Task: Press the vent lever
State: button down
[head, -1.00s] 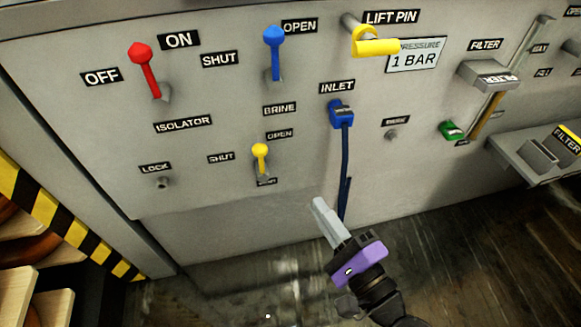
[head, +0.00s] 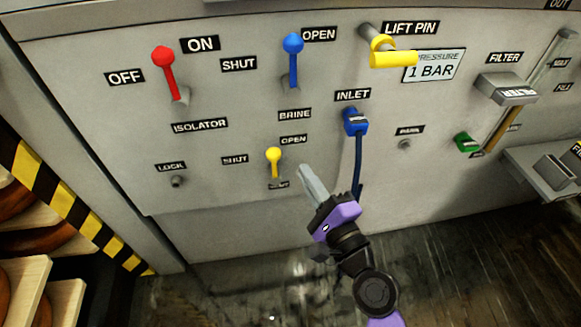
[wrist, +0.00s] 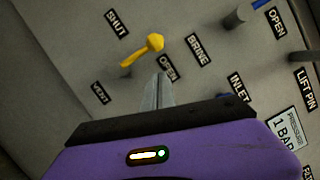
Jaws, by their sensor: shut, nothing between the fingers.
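The vent lever is a small yellow-knobbed lever (head: 273,156) low on the grey panel, standing up between a SHUT label on its left and an OPEN label above it. A small label below it is hard to read in the head view but looks like VENT in the wrist view. The lever (wrist: 147,49) also shows in the wrist view, just beyond the fingertips. My gripper (head: 306,173) is shut and empty, to the right of the lever and a little lower, apart from it in the head view. Its fingers (wrist: 158,88) point toward the panel.
A blue INLET plug (head: 356,122) with a hanging blue hose (head: 358,165) is right of my gripper. Above are the red isolator lever (head: 166,70), the blue brine lever (head: 292,60) and the yellow lift pin (head: 392,55). A LOCK stud (head: 177,181) sits at left.

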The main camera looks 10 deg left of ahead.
aim_at(274, 163)
jog(key=shift+w+a+r+p, duration=0.15)
jog(key=shift+a+r+p, duration=0.05)
jog(key=shift+a, duration=0.4)
jog(key=shift+w+a+r+p, duration=0.1)
jog(key=shift+a+r+p, duration=0.15)
jog(key=shift+a, duration=0.4)
jog(key=shift+w+a+r+p, duration=0.15)
jog(key=shift+a+p, duration=0.05)
jog(key=shift+a, duration=0.4)
jog(key=shift+r, duration=0.15)
